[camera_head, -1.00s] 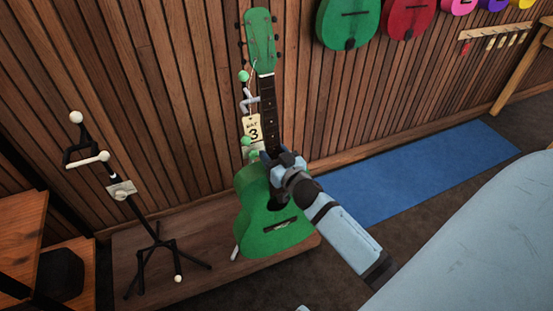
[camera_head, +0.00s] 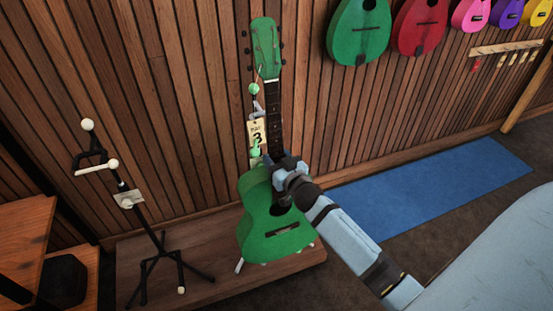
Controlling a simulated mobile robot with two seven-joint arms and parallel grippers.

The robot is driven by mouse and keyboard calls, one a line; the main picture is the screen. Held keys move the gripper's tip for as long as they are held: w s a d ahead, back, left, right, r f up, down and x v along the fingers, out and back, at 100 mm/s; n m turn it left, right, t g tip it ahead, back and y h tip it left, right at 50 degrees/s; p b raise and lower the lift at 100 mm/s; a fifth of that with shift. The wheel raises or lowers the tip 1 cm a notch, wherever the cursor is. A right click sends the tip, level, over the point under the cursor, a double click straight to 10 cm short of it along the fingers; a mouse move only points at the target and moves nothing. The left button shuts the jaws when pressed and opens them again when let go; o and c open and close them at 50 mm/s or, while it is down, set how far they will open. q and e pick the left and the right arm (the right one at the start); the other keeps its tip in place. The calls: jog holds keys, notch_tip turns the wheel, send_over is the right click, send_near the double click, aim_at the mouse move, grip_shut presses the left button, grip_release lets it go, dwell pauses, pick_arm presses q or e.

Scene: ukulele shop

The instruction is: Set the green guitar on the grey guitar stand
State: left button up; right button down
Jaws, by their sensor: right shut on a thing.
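The green guitar (camera_head: 258,232) is upright in front of the slatted wall, its headstock (camera_head: 265,48) at the top. My right gripper (camera_head: 276,165) is shut on the guitar where the neck meets the body; its fingertips are partly hidden. A paper tag with a 3 (camera_head: 257,134) hangs beside the neck. Behind the guitar, parts of a stand with green knobs (camera_head: 254,88) show; whether the guitar touches it I cannot tell. A dark stand with white ends (camera_head: 155,235) stands empty at the left, with a small label on it. My left gripper is not in view.
Both stands are on a low wooden platform (camera_head: 210,284). A wooden cabinet (camera_head: 25,240) with a black box (camera_head: 62,280) is at the left. Colourful instruments (camera_head: 360,30) hang on the wall at upper right. A blue mat (camera_head: 440,185) lies on the floor at the right.

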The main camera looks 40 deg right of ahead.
jog(key=shift+w+r, duration=0.2)
jog(key=shift+w+d+f, duration=0.1)
jog(key=shift+w+d, duration=0.05)
jog(key=shift+w, duration=0.45)
jog(key=shift+w+d, duration=0.15)
jog(key=shift+w, duration=0.4)
jog(key=shift+w+d+f+b, duration=0.1)
jog(key=shift+w+d+b, duration=0.05)
jog(key=shift+w, duration=0.35)
jog(key=shift+w+d+b, duration=0.1)
jog(key=shift+w+b, duration=0.05)
jog(key=shift+w, duration=0.35)
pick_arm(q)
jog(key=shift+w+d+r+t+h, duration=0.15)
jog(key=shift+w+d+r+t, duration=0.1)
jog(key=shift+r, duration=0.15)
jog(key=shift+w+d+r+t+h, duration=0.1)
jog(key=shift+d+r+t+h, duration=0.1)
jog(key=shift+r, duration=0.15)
pick_arm(e)
jog(key=shift+w+d, duration=0.25)
jog(key=shift+w, duration=0.65)
jog(key=shift+w+f, duration=0.1)
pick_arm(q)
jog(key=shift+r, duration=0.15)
